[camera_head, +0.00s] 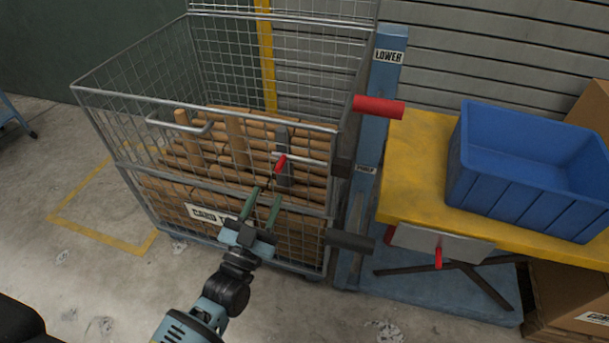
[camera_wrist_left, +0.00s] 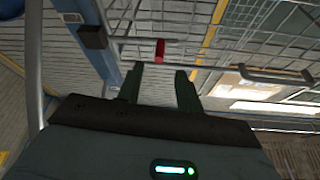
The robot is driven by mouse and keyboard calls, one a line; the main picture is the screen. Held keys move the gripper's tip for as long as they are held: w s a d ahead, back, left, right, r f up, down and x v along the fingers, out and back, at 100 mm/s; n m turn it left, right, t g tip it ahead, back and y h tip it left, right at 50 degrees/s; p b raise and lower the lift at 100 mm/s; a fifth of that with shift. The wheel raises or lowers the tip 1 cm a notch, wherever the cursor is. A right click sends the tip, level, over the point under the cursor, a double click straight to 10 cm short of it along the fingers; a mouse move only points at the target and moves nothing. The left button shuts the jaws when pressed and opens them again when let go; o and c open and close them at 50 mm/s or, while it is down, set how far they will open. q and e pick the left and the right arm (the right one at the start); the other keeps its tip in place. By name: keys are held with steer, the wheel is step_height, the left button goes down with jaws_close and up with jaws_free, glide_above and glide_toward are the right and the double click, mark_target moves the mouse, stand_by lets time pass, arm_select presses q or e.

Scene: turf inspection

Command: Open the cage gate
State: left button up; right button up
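The wire cage (camera_head: 125,170) is full of brown cylindrical rolls. Its front mesh gate has a grey bar handle (camera_head: 180,126) near the top rim, which also shows in the left wrist view (camera_wrist_left: 262,74). A latch with a red grip (camera_head: 280,164) sits at the right part of the front; the grip also shows in the left wrist view (camera_wrist_left: 160,50). The gate looks closed. My left gripper (camera_head: 266,195) is in front of the cage, just below the red grip. Its green fingers are apart and empty, pointing toward the latch. My right gripper is not in view.
A blue post (camera_head: 378,95) marked LOWER, with a red lever (camera_head: 378,107), stands right of the cage. A yellow-topped table (camera_head: 415,160) holds a blue bin (camera_head: 525,175). Cardboard boxes (camera_head: 565,310) lie at lower right. The floor left of the cage is open.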

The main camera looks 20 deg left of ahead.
mark_target(278, 165)
arm_select(q)
steer(key=x, duration=0.8)
steer(key=shift+w+r+b, duration=0.1)
steer(key=shift+r+b, duration=0.05)
steer(key=shift+b, duration=0.15)
jaws_close()
